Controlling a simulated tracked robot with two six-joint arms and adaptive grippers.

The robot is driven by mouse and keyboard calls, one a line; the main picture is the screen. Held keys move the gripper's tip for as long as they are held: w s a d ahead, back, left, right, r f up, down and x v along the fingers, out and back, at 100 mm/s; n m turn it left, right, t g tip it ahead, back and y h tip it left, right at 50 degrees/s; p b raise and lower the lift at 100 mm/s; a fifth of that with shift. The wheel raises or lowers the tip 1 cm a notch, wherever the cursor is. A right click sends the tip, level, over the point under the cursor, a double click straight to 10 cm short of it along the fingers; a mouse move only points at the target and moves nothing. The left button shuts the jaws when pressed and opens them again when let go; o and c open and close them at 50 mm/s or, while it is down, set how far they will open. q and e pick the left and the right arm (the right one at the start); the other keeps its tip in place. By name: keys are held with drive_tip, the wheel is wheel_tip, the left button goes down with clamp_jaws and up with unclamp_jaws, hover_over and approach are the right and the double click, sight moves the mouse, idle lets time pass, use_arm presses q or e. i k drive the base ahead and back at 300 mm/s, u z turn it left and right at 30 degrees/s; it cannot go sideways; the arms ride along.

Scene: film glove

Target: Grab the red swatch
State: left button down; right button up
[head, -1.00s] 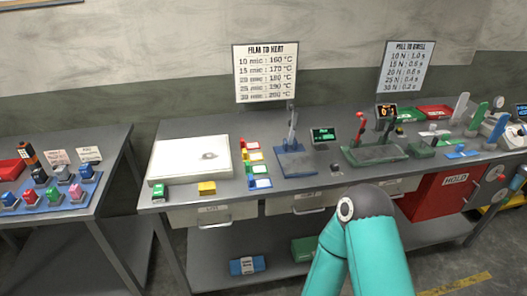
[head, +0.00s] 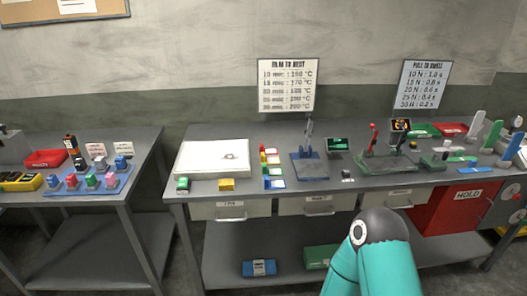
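A column of small coloured pieces with pale cards beside them lies on the long grey bench, right of the white plate (head: 212,158). A small red piece (head: 263,148) is at the far end of this column, and it looks like the red swatch, though it is too small to be sure. Yellow, green and blue pieces lie nearer the front edge. Neither gripper shows. Only a teal and dark link of one of my arms shows at the bottom right, well away from the pieces.
A blue-based press (head: 309,168) and a green-based press (head: 385,165) stand right of the column. A green block (head: 182,184) and a yellow block (head: 227,185) sit at the front edge. A side bench (head: 120,200) stands left across a gap. A red HOLD box (head: 455,205) is below right.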

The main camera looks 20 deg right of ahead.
sight(267, 150)
drive_tip(key=u, duration=0.05)
drive_tip(key=i, duration=0.9)
drive_tip(key=z, duration=0.05)
